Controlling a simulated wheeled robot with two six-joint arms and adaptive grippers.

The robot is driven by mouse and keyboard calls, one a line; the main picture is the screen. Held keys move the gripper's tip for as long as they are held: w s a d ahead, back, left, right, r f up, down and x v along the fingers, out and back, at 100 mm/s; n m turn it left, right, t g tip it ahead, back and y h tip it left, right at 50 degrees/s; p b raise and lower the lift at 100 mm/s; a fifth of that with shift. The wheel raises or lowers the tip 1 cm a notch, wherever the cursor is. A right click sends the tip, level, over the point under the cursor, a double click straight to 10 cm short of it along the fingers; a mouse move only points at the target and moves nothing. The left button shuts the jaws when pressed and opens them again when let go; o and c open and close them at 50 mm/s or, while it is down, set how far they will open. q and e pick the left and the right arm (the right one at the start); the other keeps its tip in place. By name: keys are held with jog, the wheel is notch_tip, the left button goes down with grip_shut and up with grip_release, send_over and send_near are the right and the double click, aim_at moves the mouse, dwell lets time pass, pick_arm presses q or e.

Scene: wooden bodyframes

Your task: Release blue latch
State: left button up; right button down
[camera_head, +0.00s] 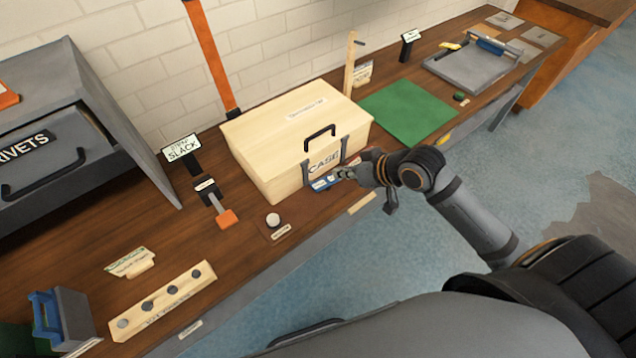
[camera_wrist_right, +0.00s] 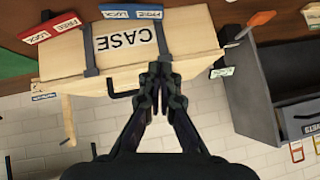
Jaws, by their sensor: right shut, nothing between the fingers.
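The pale wooden case (camera_head: 265,155) sits on the workbench with a black handle and a CASE label on its front. The blue latch (camera_head: 321,184) is at the lower left of that front, and the wrist view shows it (camera_wrist_right: 131,11) with a LOCK/FREE marking. The red latch (camera_wrist_right: 47,28) is beside it and is partly hidden by my arm in the head view. My right gripper (camera_head: 347,173) is close to the blue latch's right end; contact cannot be told. In the wrist view its fingers (camera_wrist_right: 159,72) are together and empty. My left gripper is not in view.
A green mat (camera_head: 408,112) lies right of the case. A grey rivets cabinet (camera_head: 85,110) is at the far left. The floor in front of the bench is clear.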

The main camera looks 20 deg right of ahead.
send_over(318, 190)
jog(key=f, duration=0.6)
jog(key=shift+w+d+f, duration=0.25)
jog(key=shift+w, duration=0.15)
jog(key=f, duration=0.2)
jog(key=shift+s+a+f+p, duration=0.15)
jog(key=shift+s+f+p, duration=0.05)
jog(key=shift+f+p, duration=0.15)
jog(key=shift+s+f, duration=0.1)
jog(key=shift+f, duration=0.55)
